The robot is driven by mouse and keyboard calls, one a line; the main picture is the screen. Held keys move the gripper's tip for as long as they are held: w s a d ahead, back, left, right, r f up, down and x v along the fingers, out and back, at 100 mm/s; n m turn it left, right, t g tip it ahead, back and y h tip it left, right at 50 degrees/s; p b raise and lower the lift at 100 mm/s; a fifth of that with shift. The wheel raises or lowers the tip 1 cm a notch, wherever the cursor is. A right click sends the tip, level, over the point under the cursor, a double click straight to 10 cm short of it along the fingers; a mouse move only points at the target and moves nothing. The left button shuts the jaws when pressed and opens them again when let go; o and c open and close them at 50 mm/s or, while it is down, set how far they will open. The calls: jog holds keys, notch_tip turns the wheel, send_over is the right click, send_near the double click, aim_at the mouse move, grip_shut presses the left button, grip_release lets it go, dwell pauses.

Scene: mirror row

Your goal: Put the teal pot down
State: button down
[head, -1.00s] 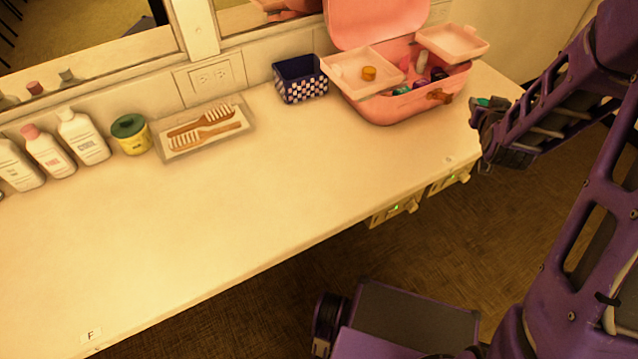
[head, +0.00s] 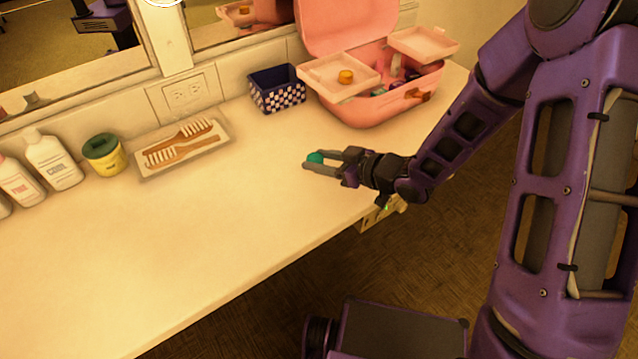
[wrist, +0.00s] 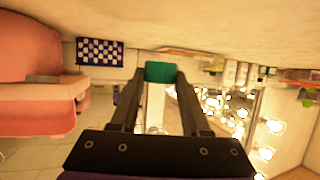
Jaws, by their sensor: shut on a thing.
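The teal pot (head: 316,158) is a small round pot held between the fingertips of my gripper (head: 330,163). In the head view it is over the counter (head: 220,245), in front of the brush tray and the pink case. I cannot tell its exact height above the surface. In the wrist view the teal pot (wrist: 160,71) sits between the two finger ends of my gripper (wrist: 160,75), which is shut on it.
The open pink case (head: 365,108) with a yellow pot on its tray and the blue checkered box (head: 277,92) stand behind. The brush tray (head: 186,146), a green-lidded yellow tub (head: 104,157) and white bottles (head: 54,160) line the wall. The front and left counter is clear.

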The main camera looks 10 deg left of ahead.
aim_at(320, 188)
jog(key=shift+f+b, duration=0.6)
jog(key=shift+f, duration=2.5)
jog(key=shift+f, duration=0.15)
jog(key=shift+c, duration=1.9)
grip_release()
jog(key=shift+d+r, duration=0.3)
jog(key=p+v, duration=0.1)
jog(key=v, duration=1)
jog(key=shift+s+d+r+p, duration=0.1)
jog(key=shift+s+d+p, duration=0.1)
jog(key=shift+p, duration=0.2)
